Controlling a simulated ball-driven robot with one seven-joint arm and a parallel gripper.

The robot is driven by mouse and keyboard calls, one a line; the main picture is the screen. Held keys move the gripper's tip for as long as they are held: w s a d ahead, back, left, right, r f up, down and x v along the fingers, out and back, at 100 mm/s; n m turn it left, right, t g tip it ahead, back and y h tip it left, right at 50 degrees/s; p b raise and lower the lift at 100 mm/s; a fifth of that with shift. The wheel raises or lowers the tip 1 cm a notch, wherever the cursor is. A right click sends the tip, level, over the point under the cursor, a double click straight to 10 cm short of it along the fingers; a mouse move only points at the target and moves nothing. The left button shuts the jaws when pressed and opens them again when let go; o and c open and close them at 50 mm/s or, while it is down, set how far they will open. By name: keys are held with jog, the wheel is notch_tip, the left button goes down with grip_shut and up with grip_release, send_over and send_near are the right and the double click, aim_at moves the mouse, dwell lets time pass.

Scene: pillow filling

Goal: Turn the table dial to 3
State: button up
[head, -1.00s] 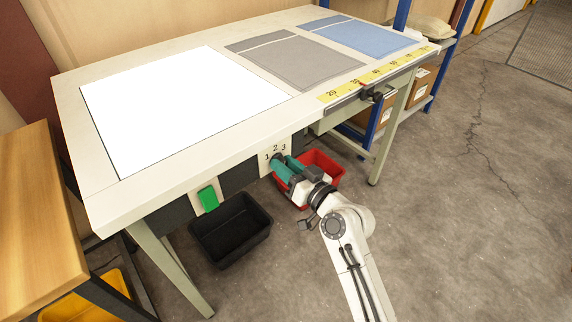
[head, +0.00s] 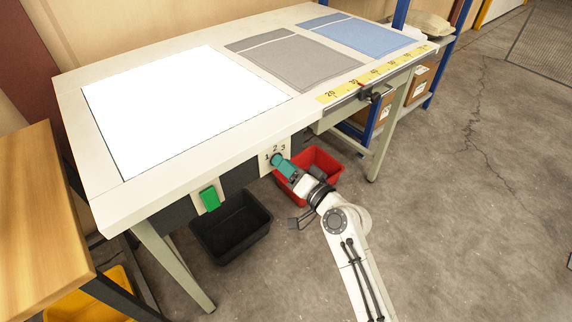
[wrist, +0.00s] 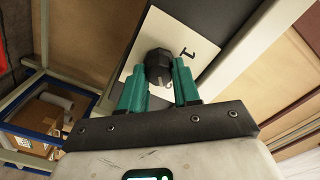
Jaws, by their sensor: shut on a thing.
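The dial is a dark faceted knob (wrist: 158,62) on a pale plate (wrist: 165,33) on the table's front edge. My gripper (head: 280,162) has teal fingers and reaches up to the plate from the front right. In the wrist view my gripper (wrist: 157,75) is shut on the knob, one finger on each side. A 1 shows right of the knob there; I cannot tell which number the knob points to.
A green button (head: 210,199) sits left of the dial on the table front. A black bin (head: 232,232) and a red bin (head: 316,165) stand below. A black crank handle (head: 371,96) juts from the front edge at right. The floor at right is clear.

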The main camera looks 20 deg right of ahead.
dwell(0.3)
jog(key=o, duration=1)
jog(key=shift+o, duration=0.2)
jog(key=v, duration=1)
jog(key=shift+s+d+b, duration=0.15)
jog(key=shift+s+b, duration=0.15)
jog(key=shift+s, duration=0.1)
